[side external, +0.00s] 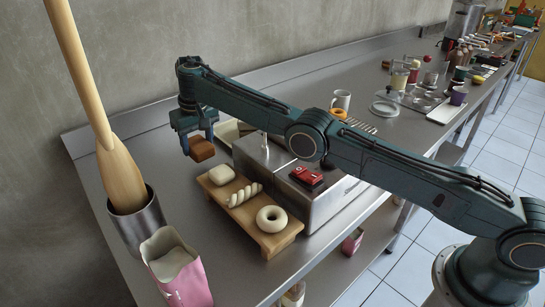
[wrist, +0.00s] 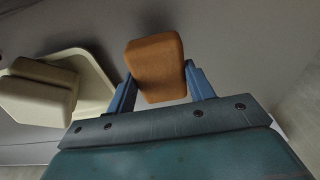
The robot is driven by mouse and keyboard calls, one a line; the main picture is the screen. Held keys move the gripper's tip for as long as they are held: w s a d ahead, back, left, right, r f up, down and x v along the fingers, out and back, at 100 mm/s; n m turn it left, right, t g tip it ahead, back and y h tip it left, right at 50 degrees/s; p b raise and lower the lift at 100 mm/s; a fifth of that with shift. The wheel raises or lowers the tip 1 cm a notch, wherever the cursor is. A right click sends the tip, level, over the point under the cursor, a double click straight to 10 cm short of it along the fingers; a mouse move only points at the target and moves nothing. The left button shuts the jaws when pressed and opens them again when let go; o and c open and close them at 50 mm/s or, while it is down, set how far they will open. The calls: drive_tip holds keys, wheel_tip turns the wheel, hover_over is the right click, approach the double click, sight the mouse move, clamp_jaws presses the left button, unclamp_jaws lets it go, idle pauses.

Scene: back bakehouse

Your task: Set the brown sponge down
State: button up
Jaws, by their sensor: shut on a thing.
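The brown sponge (side external: 201,149) is a small block with rounded edges. My gripper (side external: 197,140) is shut on it and holds it above the steel counter, behind the left end of the wooden board. In the wrist view the sponge (wrist: 155,68) sits between the two blue fingers of my gripper (wrist: 158,85), slightly tilted. The gap beneath the sponge is hard to judge, but it looks clear of the board.
A wooden board (side external: 289,237) holds pale dough shapes. A steel box (side external: 325,205) with a red item (side external: 307,176) stands right of it. A cream tray (wrist: 97,92) bears a cream block (wrist: 35,95). A steel pot (side external: 141,226) and pink bag (side external: 183,281) stand at left.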

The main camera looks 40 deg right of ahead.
sight(201, 146)
drive_tip(key=shift+f, duration=0.15)
drive_tip(key=shift+f, duration=1.7)
drive_tip(key=shift+f, duration=0.15)
drive_tip(key=o, duration=1)
drive_tip(key=shift+s+r, duration=0.3)
drive_tip(key=shift+r, duration=1.7)
drive_tip(key=shift+s+r, duration=0.3)
drive_tip(key=shift+r, duration=1.75)
drive_tip(key=shift+s+r, duration=0.3)
drive_tip(key=shift+r, duration=1.7)
